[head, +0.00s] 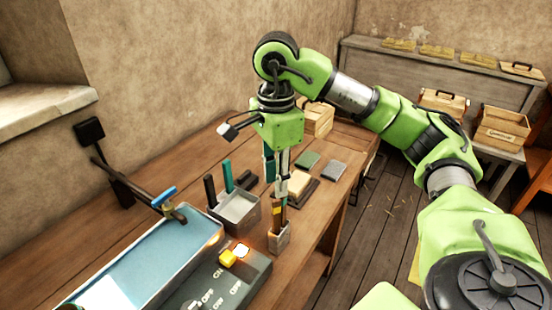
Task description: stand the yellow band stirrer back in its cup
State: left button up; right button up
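My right gripper (281,193) points straight down over the wooden table, directly above a small cup (279,242) at the table's right side. A brown stirrer with a yellow band (277,211) is upright below the fingers. Its lower end is at the cup's mouth and looks to be inside it; the cup wall hides the tip. The fingers are narrow here and overlap the stirrer's top, so I cannot tell if they grip it. My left gripper is not in view.
A grey metal box (238,211) and dark and teal upright pieces stand left of the cup. A control panel (232,280) and a blue-topped tray (150,262) lie in front. Flat blocks (334,171) lie behind. A wooden box (318,119) stands farther back.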

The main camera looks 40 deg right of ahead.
jog(key=shift+r, duration=2.75)
